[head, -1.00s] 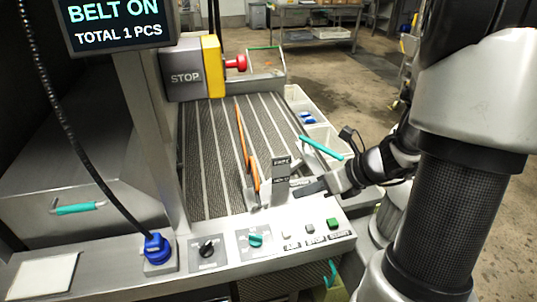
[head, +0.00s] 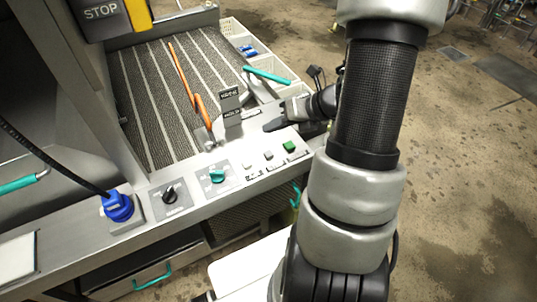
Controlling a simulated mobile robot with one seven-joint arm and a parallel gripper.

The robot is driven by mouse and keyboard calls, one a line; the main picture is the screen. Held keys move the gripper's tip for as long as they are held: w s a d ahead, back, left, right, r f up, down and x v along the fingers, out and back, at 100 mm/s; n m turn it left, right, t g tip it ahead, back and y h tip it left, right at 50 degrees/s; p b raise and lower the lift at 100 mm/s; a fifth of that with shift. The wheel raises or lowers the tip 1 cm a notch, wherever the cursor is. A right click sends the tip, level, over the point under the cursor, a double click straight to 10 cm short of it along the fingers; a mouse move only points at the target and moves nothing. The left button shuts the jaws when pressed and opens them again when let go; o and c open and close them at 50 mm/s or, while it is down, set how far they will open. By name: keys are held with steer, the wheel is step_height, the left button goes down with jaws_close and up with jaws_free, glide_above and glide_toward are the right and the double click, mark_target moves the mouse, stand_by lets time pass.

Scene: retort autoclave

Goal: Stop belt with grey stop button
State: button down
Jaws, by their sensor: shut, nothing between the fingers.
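The grey stop button (head: 268,154) is the middle one of three on the front control panel, between a white button (head: 247,165) and a green button (head: 289,146). My gripper (head: 272,125) is shut and empty. Its dark fingers point left, just behind the button row in the picture, apart from the grey button. The ribbed belt (head: 150,103) lies behind the panel, with an orange guide bar (head: 180,70) along it.
Dark upright label plates (head: 231,105) stand left of my gripper. A teal-handled lever (head: 266,75) is behind it. A black knob (head: 170,195), teal knob (head: 217,176) and blue plug (head: 118,206) are on the panel. A larger STOP box (head: 100,14) is at top left.

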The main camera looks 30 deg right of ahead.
mark_target(272, 155)
step_height(272, 155, down, 8)
steer(key=b, duration=0.6)
steer(key=shift+r, duration=0.1)
stand_by(1.6)
steer(key=shift+f+b, duration=0.4)
steer(key=shift+f+b, duration=0.4)
steer(key=shift+f, duration=0.15)
stand_by(0.5)
steer(key=shift+r, duration=0.1)
steer(key=shift+r+p, duration=0.85)
steer(key=shift+p, duration=0.05)
step_height(272, 155, up, 5)
steer(key=p, duration=0.5)
steer(key=shift+r, duration=0.1)
